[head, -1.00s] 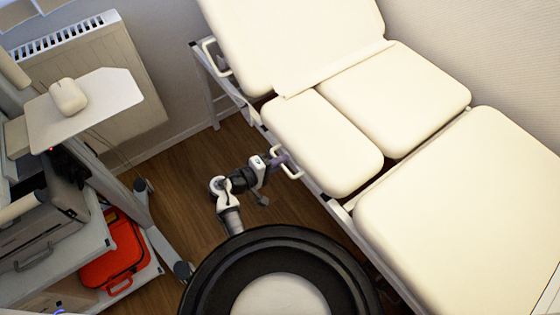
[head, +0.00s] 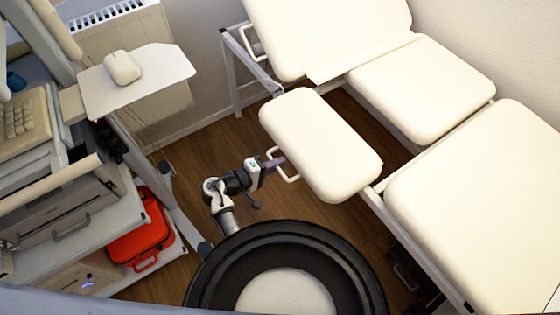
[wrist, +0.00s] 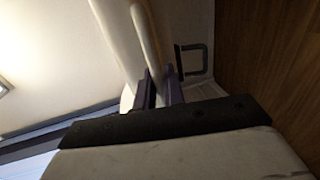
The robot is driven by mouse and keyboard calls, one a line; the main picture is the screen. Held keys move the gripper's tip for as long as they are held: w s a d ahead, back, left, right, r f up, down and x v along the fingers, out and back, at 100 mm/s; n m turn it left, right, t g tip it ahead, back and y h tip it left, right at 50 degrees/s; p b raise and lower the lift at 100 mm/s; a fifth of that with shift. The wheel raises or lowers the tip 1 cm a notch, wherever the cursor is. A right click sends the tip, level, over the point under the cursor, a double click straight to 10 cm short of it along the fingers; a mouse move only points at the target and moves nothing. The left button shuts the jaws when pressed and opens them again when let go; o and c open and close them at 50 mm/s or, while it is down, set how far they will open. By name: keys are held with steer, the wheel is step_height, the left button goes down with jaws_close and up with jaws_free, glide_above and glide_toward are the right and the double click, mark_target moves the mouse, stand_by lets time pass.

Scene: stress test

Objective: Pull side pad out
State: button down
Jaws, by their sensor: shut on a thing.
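The side pad (head: 320,145) is a cream cushion in the head view, standing out from the left side of the examination bed (head: 425,85). A dark gap with floor showing separates it from the bed's middle cushion. A white loop handle (head: 284,168) is on the pad's left edge. My gripper (head: 279,163) is shut on this handle. In the wrist view my gripper's dark fingers (wrist: 158,92) close around a pale bar, and the exact contact is partly hidden by the gripper body.
A radiator (head: 125,40) is on the back wall.

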steer(key=shift+f+v, duration=0.25)
steer(key=shift+v, duration=1)
steer(key=c, duration=1.6)
jaws_free()
steer(key=shift+o, duration=0.2)
steer(key=b+v, duration=0.2)
steer(key=v, duration=1.2)
steer(key=shift+b, duration=0.4)
